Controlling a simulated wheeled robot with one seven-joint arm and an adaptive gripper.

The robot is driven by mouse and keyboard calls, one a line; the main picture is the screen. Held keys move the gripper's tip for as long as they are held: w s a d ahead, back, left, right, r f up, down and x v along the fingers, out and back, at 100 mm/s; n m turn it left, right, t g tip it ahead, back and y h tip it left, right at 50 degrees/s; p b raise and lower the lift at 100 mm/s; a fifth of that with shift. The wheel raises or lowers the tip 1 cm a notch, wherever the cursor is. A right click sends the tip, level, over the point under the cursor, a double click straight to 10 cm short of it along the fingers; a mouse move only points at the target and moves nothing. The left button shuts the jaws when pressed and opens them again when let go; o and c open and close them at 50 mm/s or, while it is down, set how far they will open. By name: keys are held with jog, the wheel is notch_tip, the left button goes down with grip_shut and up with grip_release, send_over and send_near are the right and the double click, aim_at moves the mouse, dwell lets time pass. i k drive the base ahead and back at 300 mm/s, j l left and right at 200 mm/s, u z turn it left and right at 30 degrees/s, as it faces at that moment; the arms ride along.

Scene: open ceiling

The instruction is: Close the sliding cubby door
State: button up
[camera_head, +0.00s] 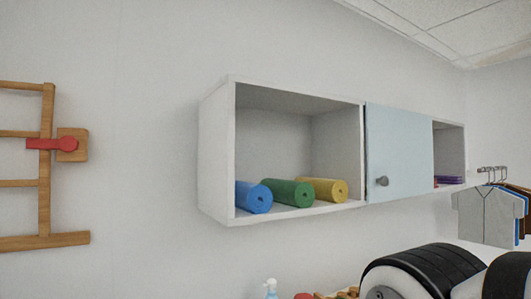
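A white wall cubby (216,155) hangs on the wall in the middle of the view. Its light blue sliding door (402,145) stands over the middle part, with a round grey knob (382,181) low near its left edge. The left compartment is uncovered and holds a blue roll (253,197), a green roll (288,193) and a yellow roll (324,189). A narrower opening at the right of the door shows something purple (448,180) inside. My gripper is not in view; only parts of my arm show at the lower right.
A wooden ladder-like frame (46,160) with a red piece (50,144) is on the left wall. Clothes on hangers (490,211) hang at the right, below the cubby. A bottle (270,290) stands at the bottom edge. The space directly before the cubby looks clear.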

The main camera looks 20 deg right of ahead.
aim_at(400, 165)
jog(key=z, duration=1.2)
